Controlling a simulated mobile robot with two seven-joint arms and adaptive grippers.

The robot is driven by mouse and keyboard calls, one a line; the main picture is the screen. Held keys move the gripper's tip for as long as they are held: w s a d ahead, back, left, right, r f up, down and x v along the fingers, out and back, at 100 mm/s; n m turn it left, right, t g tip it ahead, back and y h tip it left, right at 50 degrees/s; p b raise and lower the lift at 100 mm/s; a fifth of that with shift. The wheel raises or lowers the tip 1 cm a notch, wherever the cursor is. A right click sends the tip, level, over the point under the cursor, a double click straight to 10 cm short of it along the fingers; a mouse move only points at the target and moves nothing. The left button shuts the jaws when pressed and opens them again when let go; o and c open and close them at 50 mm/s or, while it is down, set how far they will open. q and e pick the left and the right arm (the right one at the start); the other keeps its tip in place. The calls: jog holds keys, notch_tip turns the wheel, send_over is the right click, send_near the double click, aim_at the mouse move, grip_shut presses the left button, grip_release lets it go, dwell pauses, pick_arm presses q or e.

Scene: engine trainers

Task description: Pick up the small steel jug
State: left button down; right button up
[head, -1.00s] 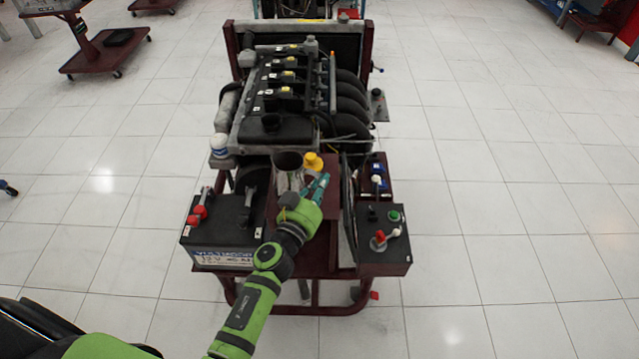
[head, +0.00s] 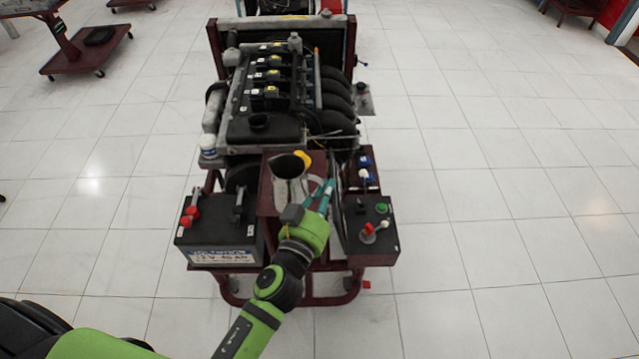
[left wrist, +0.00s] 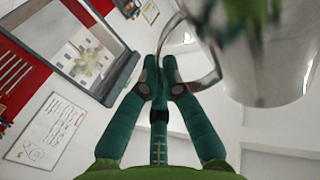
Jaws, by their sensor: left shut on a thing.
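The small steel jug (head: 290,188) is a shiny, open-topped vessel at the front of the engine trainer, over its dark red shelf. My left gripper (head: 326,190) is to the right of the jug, shut on its handle. In the left wrist view the jug (left wrist: 275,75) fills the upper right, and its curved handle (left wrist: 207,77) runs in to the closed green fingertips (left wrist: 160,70). The jug looks roughly upright and appears raised above the shelf; any gap beneath it is hard to see. My right gripper is not in view.
A yellow cap (head: 305,158) shows just behind the jug. A battery (head: 220,230) with red terminals stands to the left, and a black control box (head: 372,228) with a green button to the right. The engine (head: 265,100) is behind. Open tiled floor surrounds the trainer.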

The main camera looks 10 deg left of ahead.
pick_arm(q)
jog(key=shift+s+d+r, duration=0.8)
jog(key=shift+s+r, duration=0.1)
jog(key=shift+s, duration=0.1)
